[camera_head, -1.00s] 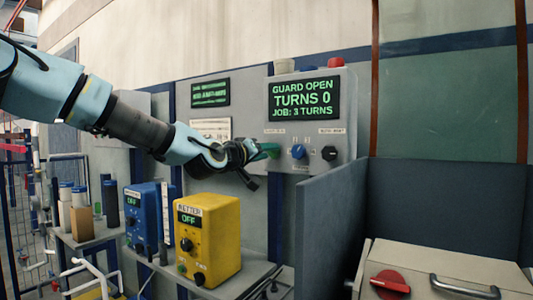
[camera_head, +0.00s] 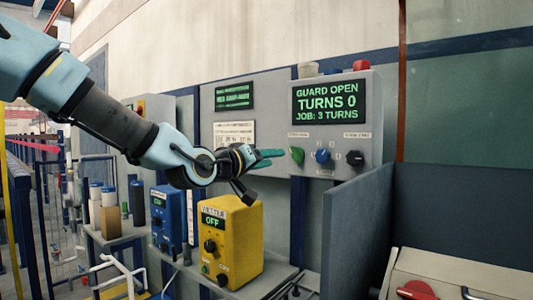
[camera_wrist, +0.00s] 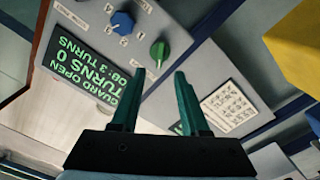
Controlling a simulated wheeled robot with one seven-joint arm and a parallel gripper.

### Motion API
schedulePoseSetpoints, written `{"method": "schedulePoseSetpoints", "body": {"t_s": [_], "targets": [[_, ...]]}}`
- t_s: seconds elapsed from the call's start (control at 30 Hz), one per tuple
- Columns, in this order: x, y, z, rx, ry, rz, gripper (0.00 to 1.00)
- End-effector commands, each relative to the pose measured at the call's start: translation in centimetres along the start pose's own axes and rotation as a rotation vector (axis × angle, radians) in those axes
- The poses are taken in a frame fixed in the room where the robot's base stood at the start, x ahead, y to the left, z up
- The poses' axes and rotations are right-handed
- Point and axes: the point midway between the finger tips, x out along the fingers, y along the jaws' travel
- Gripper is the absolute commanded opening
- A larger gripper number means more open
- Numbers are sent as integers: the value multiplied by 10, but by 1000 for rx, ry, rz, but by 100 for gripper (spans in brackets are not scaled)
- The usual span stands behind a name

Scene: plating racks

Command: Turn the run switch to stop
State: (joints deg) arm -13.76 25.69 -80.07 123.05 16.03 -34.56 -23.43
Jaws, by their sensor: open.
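The control panel (camera_head: 335,98) has a green-lit screen reading GUARD OPEN, TURNS 0, JOB: 3 TURNS. Below the screen are a green knob (camera_head: 297,155), a blue knob (camera_head: 323,156) and a black knob (camera_head: 355,158). Their small labels are too blurred to tell which is the run switch. My gripper (camera_head: 278,154) is just left of the green knob in the head view. In the wrist view my gripper (camera_wrist: 158,78) is open and empty, its two fingers apart, with the green knob (camera_wrist: 160,52) just beyond the gap and the blue knob (camera_wrist: 122,22) farther off.
A yellow box (camera_head: 240,240) reading OFF and a blue box (camera_head: 168,215) stand on a shelf below my gripper. A grey partition (camera_head: 357,235) rises below the panel's right side. A chest with a red knob (camera_head: 416,290) is at lower right.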

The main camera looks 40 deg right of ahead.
Motion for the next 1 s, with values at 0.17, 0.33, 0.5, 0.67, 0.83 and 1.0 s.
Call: {"method": "schedulePoseSetpoints", "body": {"t_s": [0.17,0.33,0.5,0.67,0.83,1.0], "targets": [[-10,1,-2,-3,-2,-1,45],[-13,0,-1,-3,-1,1,45],[-13,0,0,-3,-1,1,45],[-13,0,0,-3,-1,1,45],[-13,-1,0,-3,-2,-2,45],[-21,-38,18,25,-66,-98,45]]}}
